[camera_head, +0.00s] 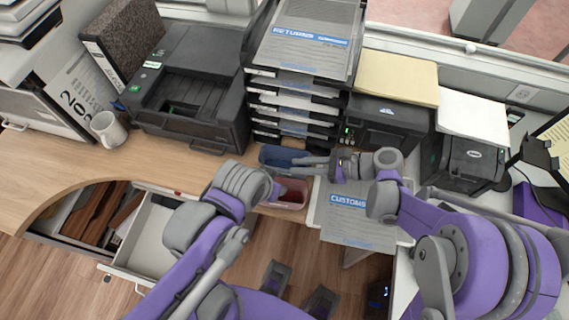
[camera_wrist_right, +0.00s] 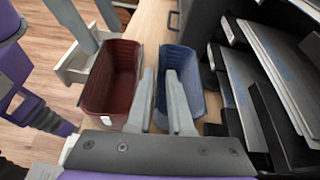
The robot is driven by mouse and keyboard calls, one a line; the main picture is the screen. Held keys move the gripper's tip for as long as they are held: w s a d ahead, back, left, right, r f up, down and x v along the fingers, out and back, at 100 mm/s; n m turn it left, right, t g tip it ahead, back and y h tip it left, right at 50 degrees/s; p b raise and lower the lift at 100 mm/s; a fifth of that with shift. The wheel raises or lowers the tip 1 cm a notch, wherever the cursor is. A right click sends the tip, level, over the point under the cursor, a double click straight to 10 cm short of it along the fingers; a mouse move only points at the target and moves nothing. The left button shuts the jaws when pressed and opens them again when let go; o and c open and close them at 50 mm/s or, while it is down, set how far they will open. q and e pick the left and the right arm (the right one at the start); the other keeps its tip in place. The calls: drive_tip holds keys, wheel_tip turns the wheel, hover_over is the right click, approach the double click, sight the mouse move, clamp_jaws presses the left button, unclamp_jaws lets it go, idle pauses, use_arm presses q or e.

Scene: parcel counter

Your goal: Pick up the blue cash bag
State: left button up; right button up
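The blue cash bag (camera_head: 277,156) looks like a blue open-topped container at the counter's front edge, below the stacked trays. In the right wrist view, the blue bag (camera_wrist_right: 190,62) stands beside a dark red one. My right gripper (camera_head: 306,165) reaches in from the right and is open. In its wrist view the fingers (camera_wrist_right: 160,75) are apart, one at the gap between the containers and one over the blue bag's opening. Contact cannot be told. My left gripper (camera_head: 277,191) is at the red container's left side; its fingers (camera_wrist_right: 92,32) look apart.
The dark red container (camera_head: 292,196) sits directly in front of the blue bag. Stacked trays (camera_head: 300,95) and a printer (camera_head: 190,90) stand behind. A customs tray (camera_head: 350,225) is at the right. An open drawer (camera_head: 150,245) is lower left. Bare counter (camera_head: 165,160) lies left.

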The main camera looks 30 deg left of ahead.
drive_tip(key=x, duration=0.3)
drive_tip(key=f+x, duration=0.1)
drive_tip(key=x, duration=0.3)
drive_tip(key=shift+d+p, duration=0.25)
drive_tip(key=shift+p, duration=0.05)
clamp_jaws()
idle(1.1)
